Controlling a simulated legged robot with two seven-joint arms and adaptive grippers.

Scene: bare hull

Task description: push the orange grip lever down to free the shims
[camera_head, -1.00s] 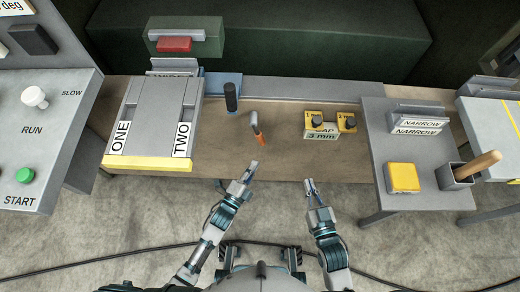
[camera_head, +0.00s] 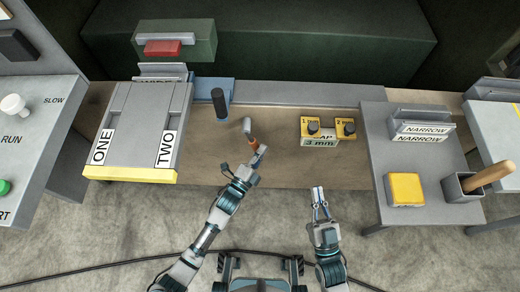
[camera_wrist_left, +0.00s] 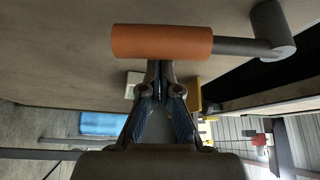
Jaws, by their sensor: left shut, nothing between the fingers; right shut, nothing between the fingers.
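The lever, with its orange grip (camera_head: 252,141) and grey shaft (camera_head: 247,125), stands on the brown bench top near its middle. My left gripper (camera_head: 263,150) is shut and empty, right beside the grip at its near right side. In the left wrist view the orange grip (camera_wrist_left: 162,42) lies across the picture just beyond the shut fingertips (camera_wrist_left: 160,66); I cannot tell whether they touch it. My right gripper (camera_head: 318,190) is shut and empty, in front of the bench edge. I cannot pick out the shims for certain.
Yellow blocks (camera_head: 346,128) with dark knobs and a "3 mm" sign (camera_head: 320,141) stand right of the lever. A dark upright handle (camera_head: 220,104) is left of it. Further right are a yellow pad (camera_head: 404,189) and a cup (camera_head: 462,188) with a wooden handle.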

